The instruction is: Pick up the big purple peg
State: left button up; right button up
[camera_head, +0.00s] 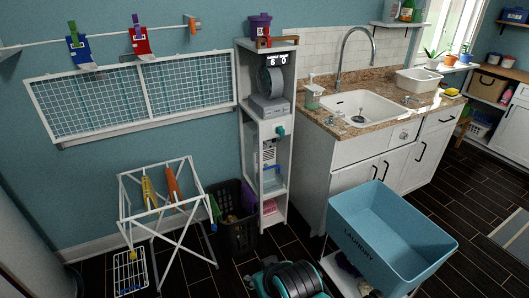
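I cannot pick out the big purple peg with certainty. An orange peg (194,23) hangs further right on the line. Long yellow (148,192) and orange (173,184) items, perhaps large pegs, lean on the white drying rack (160,223). Something purple shows at the dark laundry basket (238,238), but its shape is unclear. Neither of my grippers is in view.
A blue laundry tub (390,240) stands at the lower right, before the sink counter (350,127). A white shelf tower (240,150) carries a purple bucket (260,25). A black and teal object (290,280) is at the bottom edge. Dark floor (475,195) is open at the right.

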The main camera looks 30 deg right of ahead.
aim_at(134, 17)
jog(key=z, duration=0.5)
jog(key=i+j+z, duration=0.25)
jog(key=z, duration=0.2)
jog(key=i+j+z, duration=0.2)
jog(key=z, duration=0.25)
jog(key=i+j+z, duration=0.1)
jog(key=j+z, duration=0.35)
